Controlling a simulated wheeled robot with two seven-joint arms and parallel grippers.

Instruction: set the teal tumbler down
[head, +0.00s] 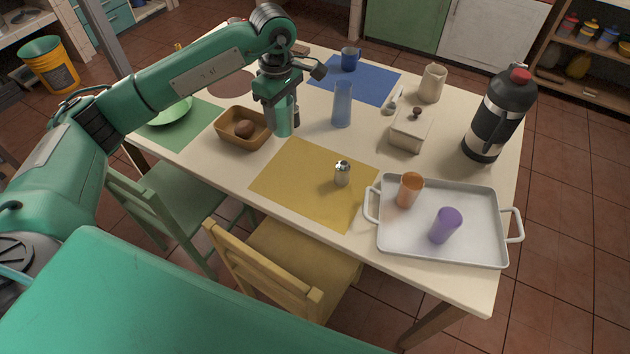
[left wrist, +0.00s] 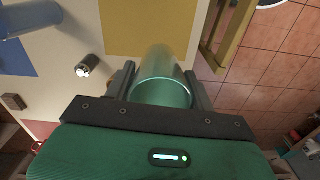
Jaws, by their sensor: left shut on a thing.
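My left gripper (head: 281,97) is shut on the teal tumbler (head: 284,122) and holds it upright, beside the wooden bowl and behind the yellow mat (head: 300,185). The left wrist view shows the tumbler (left wrist: 162,82) between the two fingers of my left gripper (left wrist: 162,88). I cannot tell whether its base touches the table. A white tray (head: 400,240) at the right front holds an orange tumbler (head: 409,190) and a purple tumbler (head: 445,226). My right gripper is not in view.
A wooden bowl (head: 229,133) with a brown ball is left of the tumbler. A tall blue glass (head: 342,104) stands to its right. A lidded box (head: 408,132) and black flask (head: 493,125) stand farther right.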

